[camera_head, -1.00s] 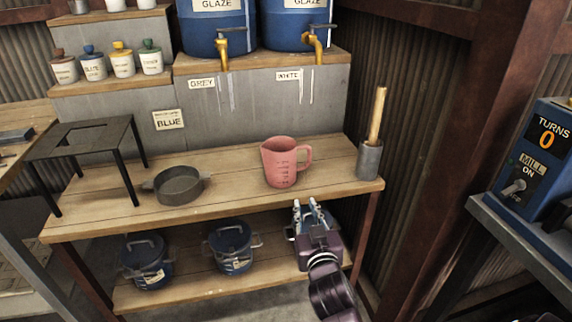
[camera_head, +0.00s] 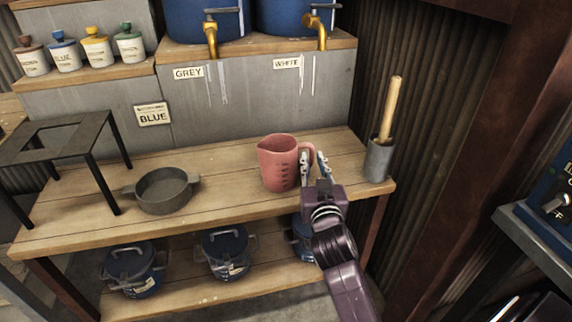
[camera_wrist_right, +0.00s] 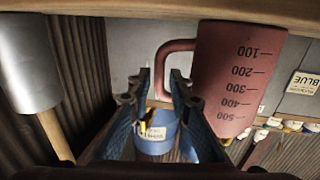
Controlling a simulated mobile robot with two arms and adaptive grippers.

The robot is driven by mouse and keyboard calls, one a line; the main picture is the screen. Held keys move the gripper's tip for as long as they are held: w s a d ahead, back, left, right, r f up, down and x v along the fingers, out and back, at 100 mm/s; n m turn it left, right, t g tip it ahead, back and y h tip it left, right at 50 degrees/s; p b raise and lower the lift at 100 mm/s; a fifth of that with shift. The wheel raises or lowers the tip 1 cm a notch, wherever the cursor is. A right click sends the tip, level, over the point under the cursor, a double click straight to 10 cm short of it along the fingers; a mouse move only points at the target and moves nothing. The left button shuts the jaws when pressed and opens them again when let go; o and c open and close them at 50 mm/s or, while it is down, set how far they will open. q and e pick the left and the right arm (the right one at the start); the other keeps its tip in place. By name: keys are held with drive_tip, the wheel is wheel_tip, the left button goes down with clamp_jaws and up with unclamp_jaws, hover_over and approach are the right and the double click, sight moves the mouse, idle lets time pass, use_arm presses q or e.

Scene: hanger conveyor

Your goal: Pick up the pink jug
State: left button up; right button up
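The pink jug (camera_head: 279,163) stands upright on the wooden shelf top, its handle on the right side. My right gripper (camera_head: 314,160) is right at the handle, its two fingers pointing away from me and apart. In the right wrist view, the jug (camera_wrist_right: 237,75) appears upside down with its measuring marks visible. My left gripper is not in view.
A grey pot with a wooden stick (camera_head: 379,158) stands right of the jug. A dark round pan (camera_head: 164,191) and a black metal stand (camera_head: 60,140) are to the left. Lidded blue pots (camera_head: 225,255) sit on the lower shelf. The shelf between pan and jug is clear.

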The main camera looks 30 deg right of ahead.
sight(312, 156)
drive_tip(key=x, duration=0.3)
drive_tip(key=shift+w+d, duration=0.1)
drive_tip(key=shift+w, duration=0.1)
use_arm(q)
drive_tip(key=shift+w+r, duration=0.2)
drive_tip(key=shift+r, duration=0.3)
use_arm(e)
drive_tip(key=shift+c, duration=0.3)
clamp_jaws()
